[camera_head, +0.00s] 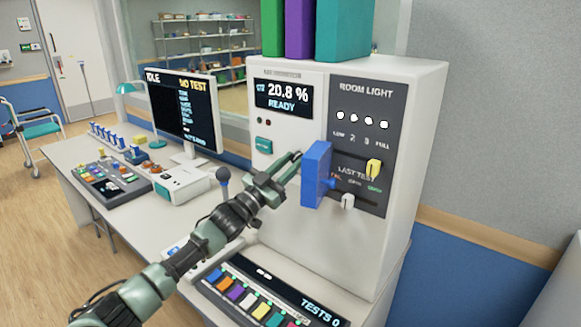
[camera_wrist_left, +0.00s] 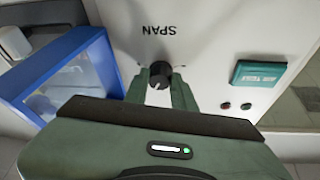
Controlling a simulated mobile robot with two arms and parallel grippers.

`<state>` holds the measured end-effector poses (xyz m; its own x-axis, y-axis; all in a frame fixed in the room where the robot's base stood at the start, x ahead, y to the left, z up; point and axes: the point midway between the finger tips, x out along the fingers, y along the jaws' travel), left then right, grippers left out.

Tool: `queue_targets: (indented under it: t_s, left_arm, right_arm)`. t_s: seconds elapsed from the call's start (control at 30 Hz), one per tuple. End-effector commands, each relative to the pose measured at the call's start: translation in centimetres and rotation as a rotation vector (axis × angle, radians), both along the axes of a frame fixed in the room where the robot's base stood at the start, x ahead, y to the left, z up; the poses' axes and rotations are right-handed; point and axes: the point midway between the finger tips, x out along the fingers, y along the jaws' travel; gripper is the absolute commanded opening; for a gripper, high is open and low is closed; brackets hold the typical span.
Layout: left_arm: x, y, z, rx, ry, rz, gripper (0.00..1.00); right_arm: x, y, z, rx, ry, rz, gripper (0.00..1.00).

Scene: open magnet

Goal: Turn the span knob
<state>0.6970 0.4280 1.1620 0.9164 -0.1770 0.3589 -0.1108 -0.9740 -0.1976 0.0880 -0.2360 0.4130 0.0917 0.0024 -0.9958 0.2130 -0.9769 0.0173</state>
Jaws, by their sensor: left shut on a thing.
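The span knob (camera_wrist_left: 158,75) is a small dark round knob with a light mark, on the white panel under the upside-down word SPAN (camera_wrist_left: 159,30) in the left wrist view. My left gripper (camera_wrist_left: 160,88) has its two green fingers closed around the knob, one on each side. In the head view my left gripper (camera_head: 291,163) reaches up to the front of the white oxygen-type console (camera_head: 290,232), and it hides the knob there. The console display (camera_head: 282,97) reads 20.8 % and READY. My right gripper is not in view.
A blue box-like part (camera_head: 316,174) sticks out of the console just right of my gripper; it also shows in the left wrist view (camera_wrist_left: 70,75). A keyed panel (camera_head: 262,295) lies below.

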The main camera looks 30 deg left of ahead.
Motion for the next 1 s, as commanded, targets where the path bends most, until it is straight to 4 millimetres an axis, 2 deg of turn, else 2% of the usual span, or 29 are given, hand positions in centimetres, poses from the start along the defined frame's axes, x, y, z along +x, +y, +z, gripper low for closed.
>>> queue_targets:
  t_s: [0.37,0.4,0.47,0.5,0.83,1.0]
  left_arm:
    - [0.0,0.0,-0.1,0.007,0.002,-0.001,0.0]
    - [0.0,0.0,-0.1,0.007,0.002,-0.001,0.28]
    - [0.0,0.0,-0.1,0.006,0.002,0.0,0.45]
    - [0.0,0.0,-0.1,0.006,0.002,0.0,0.47]
    - [-0.2,0.0,-0.2,0.006,0.001,-0.001,0.47]
    - [-1.6,0.3,-1.1,0.006,0.003,0.0,0.47]
  right_arm:
    - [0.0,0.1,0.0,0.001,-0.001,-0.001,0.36]
    - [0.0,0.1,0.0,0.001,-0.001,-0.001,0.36]
    - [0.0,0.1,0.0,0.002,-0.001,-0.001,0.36]
    - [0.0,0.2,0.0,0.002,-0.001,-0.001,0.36]
    - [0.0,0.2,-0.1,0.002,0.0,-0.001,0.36]
    - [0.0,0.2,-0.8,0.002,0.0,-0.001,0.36]
